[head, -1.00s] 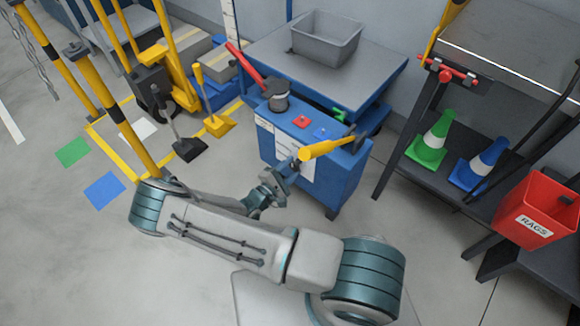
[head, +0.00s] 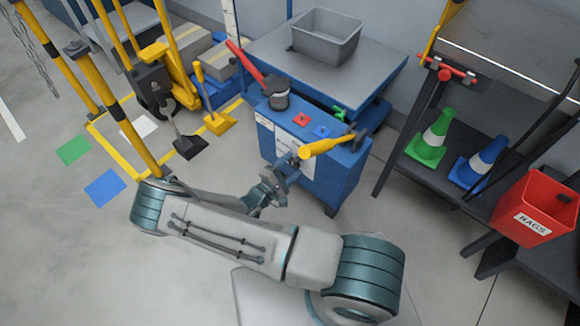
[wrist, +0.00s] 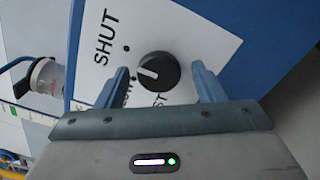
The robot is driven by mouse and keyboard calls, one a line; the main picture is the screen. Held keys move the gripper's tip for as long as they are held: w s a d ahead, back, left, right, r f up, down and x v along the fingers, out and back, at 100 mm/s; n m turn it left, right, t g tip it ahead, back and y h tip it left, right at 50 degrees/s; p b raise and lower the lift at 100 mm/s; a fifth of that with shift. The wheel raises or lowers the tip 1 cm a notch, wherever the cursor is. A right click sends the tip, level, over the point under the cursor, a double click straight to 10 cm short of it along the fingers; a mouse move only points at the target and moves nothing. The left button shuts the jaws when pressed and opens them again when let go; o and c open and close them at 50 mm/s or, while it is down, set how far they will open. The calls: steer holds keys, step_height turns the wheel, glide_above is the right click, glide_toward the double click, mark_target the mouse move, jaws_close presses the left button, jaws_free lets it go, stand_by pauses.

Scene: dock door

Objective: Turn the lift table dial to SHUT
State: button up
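The lift table (head: 360,70) has a blue cabinet (head: 325,180) with a white label panel on its front. In the wrist view the black round dial (wrist: 165,66) sits on that panel (wrist: 205,38). Its white pointer mark points left and slightly up in the picture. The word SHUT (wrist: 104,38) and a black dot lie up and left of the dial. Two lower words are partly hidden by my gripper (wrist: 160,76). My gripper is open, with one finger on each side of the dial; I cannot tell whether they touch it. In the head view the dial is hidden.
A yellow handle (head: 326,145) sticks out above my gripper at the cabinet top. A red lever (head: 244,62), a red pad (head: 301,119) and a blue pad (head: 322,131) are also on top. A grey bin (head: 326,40) stands on the table. A dark shelf with cones is at the right.

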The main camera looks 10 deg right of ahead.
steer(key=p+v, duration=0.2)
steer(key=v, duration=1.2)
steer(key=shift+d+r, duration=0.1)
steer(key=s+d+r+m+g+y+p, duration=0.1)
steer(key=d+r+m+g+y+p, duration=0.25)
steer(key=r, duration=0.95)
steer(key=s+d+r+m+g+y+p, duration=0.1)
steer(key=r+m+g+p, duration=0.35)
steer(key=r, duration=0.75)
steer(key=d+r+m+g+y+p, duration=0.2)
steer(key=r+g+p, duration=0.4)
steer(key=r, duration=0.7)
steer(key=s+d+r+m+t+y+p, duration=0.1)
steer(key=s+r+t+y+p, duration=0.1)
steer(key=r, duration=0.7)
steer(key=s+d+r+m+t+y+p, duration=0.1)
steer(key=s+d+r+t+y+p, duration=0.1)
steer(key=r+p, duration=0.5)
steer(key=s+d+r+m+t+y+p, duration=0.1)
steer(key=s+r+y+p, duration=0.3)
steer(key=r, duration=0.9)
steer(key=shift+s+d+t, duration=0.5)
steer(key=shift+s+t, duration=0.1)
steer(key=shift+s, duration=0.55)
steer(key=shift+r, duration=0.1)
